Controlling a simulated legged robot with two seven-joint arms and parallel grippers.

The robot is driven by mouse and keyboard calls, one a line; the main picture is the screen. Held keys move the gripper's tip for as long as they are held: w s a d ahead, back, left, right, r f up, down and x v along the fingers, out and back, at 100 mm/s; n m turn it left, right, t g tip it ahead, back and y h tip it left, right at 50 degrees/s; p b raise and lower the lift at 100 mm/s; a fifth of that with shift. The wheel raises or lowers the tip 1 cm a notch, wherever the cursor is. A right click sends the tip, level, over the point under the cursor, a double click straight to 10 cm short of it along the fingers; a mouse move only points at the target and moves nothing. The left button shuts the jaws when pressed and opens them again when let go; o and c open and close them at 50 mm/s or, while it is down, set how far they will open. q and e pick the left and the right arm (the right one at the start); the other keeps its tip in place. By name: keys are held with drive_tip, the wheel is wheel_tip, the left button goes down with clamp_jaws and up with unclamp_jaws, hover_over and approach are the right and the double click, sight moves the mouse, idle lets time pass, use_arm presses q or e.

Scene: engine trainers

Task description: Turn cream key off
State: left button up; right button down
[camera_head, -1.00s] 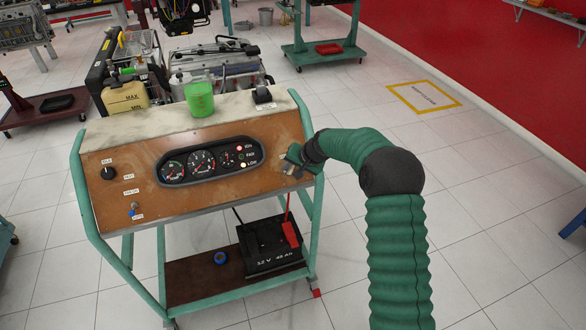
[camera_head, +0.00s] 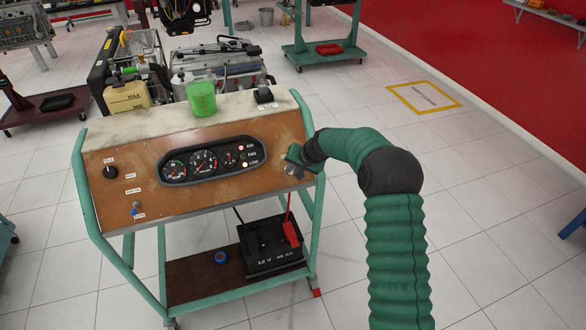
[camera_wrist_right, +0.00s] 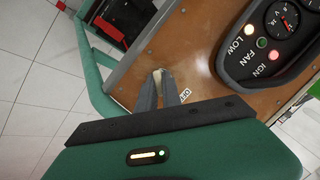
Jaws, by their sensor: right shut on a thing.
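My right gripper (camera_head: 291,162) is at the right end of the brown instrument panel (camera_head: 140,165). The right wrist view shows its two grey fingers (camera_wrist_right: 158,78) pointing at the panel, shut on a small pale piece, the cream key (camera_wrist_right: 157,72). The fingers hide most of the key, so its angle is unclear. The gauge cluster (camera_head: 212,161) has IGN, FAN and LOW lamps. The IGN lamp (camera_wrist_right: 273,55) is red and the LOW lamp (camera_wrist_right: 249,29) is pale yellow. My left gripper is not in view.
A green cup (camera_head: 201,99) and a black switch box (camera_head: 264,96) stand on the panel's top ledge. A black knob (camera_head: 110,172) and a toggle (camera_head: 136,207) are at the panel's left. A battery (camera_head: 265,248) sits on the lower shelf. Open floor lies to the right.

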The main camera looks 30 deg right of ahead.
drive_tip(key=n+p, duration=0.1)
drive_tip(key=n, duration=0.2)
drive_tip(key=shift+w+r+g+h, duration=0.1)
drive_tip(key=shift+r+g+h, duration=0.05)
drive_tip(key=shift+g+h, duration=0.2)
drive_tip(key=shift+n+g+h+p, duration=0.3)
drive_tip(key=shift+n+h, duration=0.35)
drive_tip(key=shift+n, duration=1.05)
drive_tip(key=c, duration=1.5)
unclamp_jaws()
drive_tip(key=v, duration=1.6)
drive_tip(key=shift+s+a+r, duration=0.1)
drive_tip(key=shift+s+r, duration=0.05)
drive_tip(key=shift+s, duration=0.1)
